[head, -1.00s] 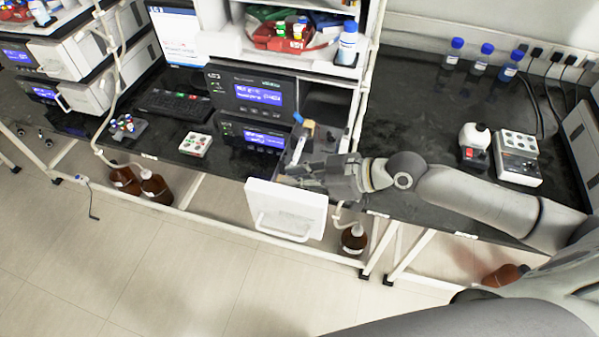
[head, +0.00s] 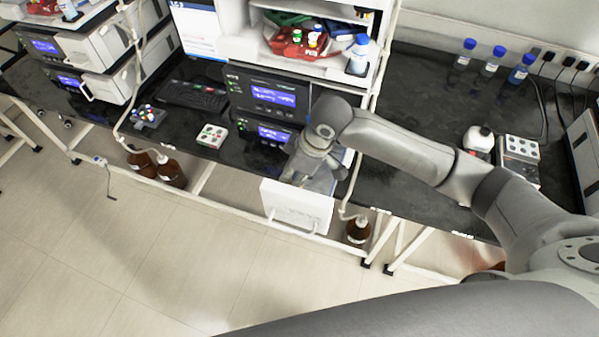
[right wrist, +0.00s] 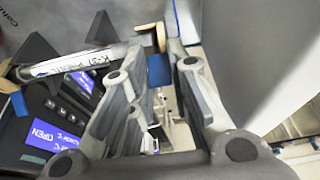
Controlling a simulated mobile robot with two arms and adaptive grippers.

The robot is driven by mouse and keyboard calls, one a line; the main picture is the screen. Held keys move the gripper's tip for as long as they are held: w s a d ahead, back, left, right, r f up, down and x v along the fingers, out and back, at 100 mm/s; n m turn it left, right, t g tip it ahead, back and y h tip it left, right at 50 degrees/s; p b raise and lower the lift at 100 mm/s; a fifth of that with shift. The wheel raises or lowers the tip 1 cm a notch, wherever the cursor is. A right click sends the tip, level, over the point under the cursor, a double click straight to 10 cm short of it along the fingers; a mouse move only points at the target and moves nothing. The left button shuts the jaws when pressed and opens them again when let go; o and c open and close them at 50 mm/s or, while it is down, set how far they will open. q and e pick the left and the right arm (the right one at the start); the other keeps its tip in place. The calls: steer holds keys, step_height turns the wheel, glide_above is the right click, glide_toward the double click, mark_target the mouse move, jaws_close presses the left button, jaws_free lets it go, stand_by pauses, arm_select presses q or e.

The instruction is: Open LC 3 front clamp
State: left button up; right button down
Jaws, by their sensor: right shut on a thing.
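The LC 3 unit (head: 262,135) stands on the dark bench in the head view, its white front door (head: 297,205) hanging open. In the right wrist view, a pale column (right wrist: 90,60) with handwriting lies across the opening. A blue and beige clamp piece (right wrist: 158,70) is at its near end, and a similar clamp (right wrist: 18,104) is at its far end. My right gripper (right wrist: 168,55) has its fingertips at the near, front clamp and is shut on it; the exact contact is partly hidden. In the head view, my right gripper (head: 308,172) is over the door. My left gripper is out of view.
A reagent tray (head: 210,136) and keyboard (head: 190,95) are left on the bench. Bottles (head: 493,62) stand at the back right. A shelf (head: 330,62) rises above the unit. Brown bottles (head: 357,230) stand below. The floor in front is clear.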

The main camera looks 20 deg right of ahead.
steer(key=a+g+h, duration=0.1)
steer(key=h, duration=0.1)
steer(key=w+g+h, duration=0.1)
steer(key=shift+w+a+f+g+h, duration=0.1)
steer(key=shift+a+f+g+h, duration=0.05)
steer(key=shift+a+g+h, duration=0.2)
steer(key=shift+w+a+f+g+h, duration=0.1)
steer(key=shift+a+f+g+h, duration=0.1)
steer(key=shift+g+h, duration=0.3)
steer(key=shift+w+a+f+g+h, duration=0.1)
steer(key=shift+a+g+h, duration=0.05)
steer(key=shift+h, duration=0.5)
steer(key=shift+a+f+g+h, duration=0.15)
steer(key=shift+g+h, duration=0.15)
steer(key=shift+f, duration=0.1)
steer(key=c, duration=1.4)
jaws_free()
steer(key=shift+w+h, duration=0.1)
steer(key=shift+h, duration=0.2)
steer(key=shift+o, duration=0.2)
steer(key=v, duration=1.2)
steer(key=shift+w+f, duration=0.1)
